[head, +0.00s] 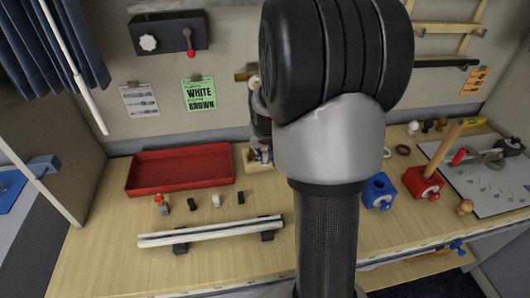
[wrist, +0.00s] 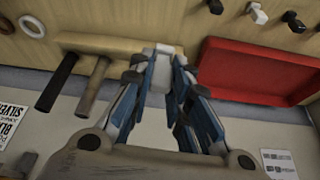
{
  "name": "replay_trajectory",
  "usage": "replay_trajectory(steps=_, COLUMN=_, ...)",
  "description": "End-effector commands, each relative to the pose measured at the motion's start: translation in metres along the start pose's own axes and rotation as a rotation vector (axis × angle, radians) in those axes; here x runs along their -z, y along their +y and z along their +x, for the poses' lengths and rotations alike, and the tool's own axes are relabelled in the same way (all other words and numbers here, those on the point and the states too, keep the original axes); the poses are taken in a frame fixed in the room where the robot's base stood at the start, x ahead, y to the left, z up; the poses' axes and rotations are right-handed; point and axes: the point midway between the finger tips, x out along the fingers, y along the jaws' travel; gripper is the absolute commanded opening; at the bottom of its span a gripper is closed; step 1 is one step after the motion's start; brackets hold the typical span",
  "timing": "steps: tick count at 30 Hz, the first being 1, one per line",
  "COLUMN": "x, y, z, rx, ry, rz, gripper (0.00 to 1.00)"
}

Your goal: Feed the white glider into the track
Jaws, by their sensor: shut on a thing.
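My gripper (wrist: 158,82) is shut on a small white block, which looks like the white glider (wrist: 160,58). The block sits between the fingertips, partly hidden by them. The track (head: 208,233) is a long pale rail lying on two dark supports near the table's front. The gripper is behind it and to its right, apart from it.
A red tray (head: 150,187) stands behind the track. Several small pieces, including a white one (head: 216,200) and a black one (head: 240,197), stand between tray and track. Blue (head: 378,190) and red (head: 421,183) blocks stand at right.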

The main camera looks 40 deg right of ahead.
Motion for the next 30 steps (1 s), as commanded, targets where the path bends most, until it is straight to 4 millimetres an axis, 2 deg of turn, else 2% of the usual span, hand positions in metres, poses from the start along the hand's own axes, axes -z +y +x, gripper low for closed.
replay_trajectory(steps=30, x=-0.02, y=0.0, z=0.049, rx=0.0, ry=0.0, rz=0.0, gripper=0.07)
